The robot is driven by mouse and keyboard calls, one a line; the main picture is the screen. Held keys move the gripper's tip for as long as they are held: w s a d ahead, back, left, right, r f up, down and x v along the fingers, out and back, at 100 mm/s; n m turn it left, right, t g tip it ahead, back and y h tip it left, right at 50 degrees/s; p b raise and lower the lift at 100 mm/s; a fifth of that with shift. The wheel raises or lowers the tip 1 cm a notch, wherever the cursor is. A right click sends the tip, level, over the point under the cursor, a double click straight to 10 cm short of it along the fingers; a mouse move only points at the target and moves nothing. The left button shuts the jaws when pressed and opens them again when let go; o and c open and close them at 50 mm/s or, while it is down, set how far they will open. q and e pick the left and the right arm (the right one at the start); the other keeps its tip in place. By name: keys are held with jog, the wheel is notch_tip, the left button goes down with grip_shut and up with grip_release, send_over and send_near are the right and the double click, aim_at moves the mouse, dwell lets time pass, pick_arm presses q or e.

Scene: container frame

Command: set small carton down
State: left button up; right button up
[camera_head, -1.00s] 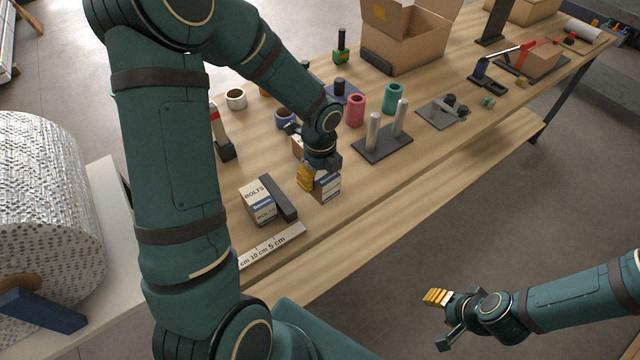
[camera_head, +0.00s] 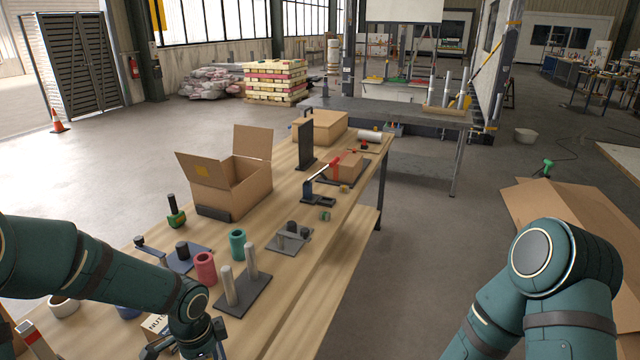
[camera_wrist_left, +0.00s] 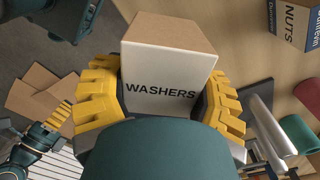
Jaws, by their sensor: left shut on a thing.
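The small carton (camera_wrist_left: 165,75), brown with a white face reading WASHERS, sits between the yellow toothed fingers of my left gripper (camera_wrist_left: 165,100) in the left wrist view. The gripper is shut on it. In the head view my left gripper (camera_head: 190,352) is at the bottom edge, low by the table (camera_head: 310,235); the carton is not clearly visible there. I cannot tell whether the carton touches the tabletop. My right gripper (camera_wrist_left: 52,122) shows small at the left of the wrist view, away from the table, its fingers apart as far as seen.
A NUTS carton (camera_head: 155,325) stands beside my left gripper. A two-post stand (camera_head: 242,292), a pink cylinder (camera_head: 205,268) and a teal cylinder (camera_head: 237,244) are just beyond. An open cardboard box (camera_head: 232,190) stands farther back. The table's right front edge has bare wood.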

pick_arm(q)
jog(key=d+f+n, duration=0.1)
jog(key=n, duration=0.1)
jog(key=d+f+n, duration=0.1)
jog(key=n, duration=0.2)
jog(key=d+n+b, duration=0.1)
jog(key=n, duration=0.1)
jog(key=shift+s+d+f, duration=0.1)
jog(key=shift+d+f, duration=0.15)
jog(key=shift+f, duration=0.15)
jog(key=n, duration=0.1)
jog(key=d+f+n, duration=0.1)
jog(key=n, duration=0.1)
jog(key=d+n+b, duration=0.1)
jog(key=n, duration=0.1)
jog(key=shift+s+f, duration=0.15)
jog(key=shift+f, duration=0.05)
jog(key=shift+s, duration=0.1)
